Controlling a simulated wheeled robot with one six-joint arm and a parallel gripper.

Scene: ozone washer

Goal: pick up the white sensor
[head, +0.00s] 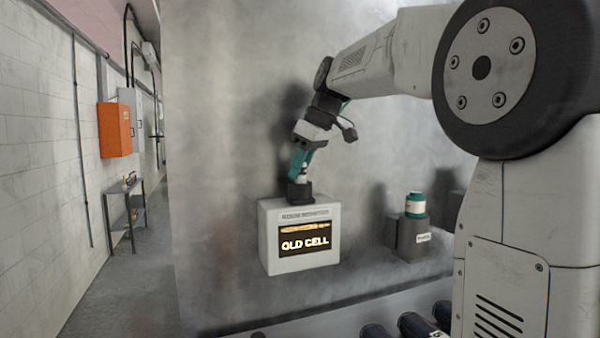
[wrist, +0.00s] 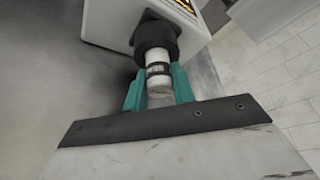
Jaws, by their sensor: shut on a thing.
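The white sensor (wrist: 159,84) is a small white cylinder with a dark printed band. It stands between the teal fingers of my gripper (wrist: 158,88), which are shut on it. Its far end meets a black round socket (wrist: 155,42) on the white box labelled "OLD CELL" (head: 271,216). In the head view my gripper (head: 301,165) points down at the black socket on top of this box. The sensor is mostly hidden there by the fingers. I cannot tell how deep its end sits in the socket.
Dark rollers (head: 417,326) lie below. An orange box (head: 115,130) hangs on the left wall above a small shelf (head: 127,200). The left aisle floor is clear.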

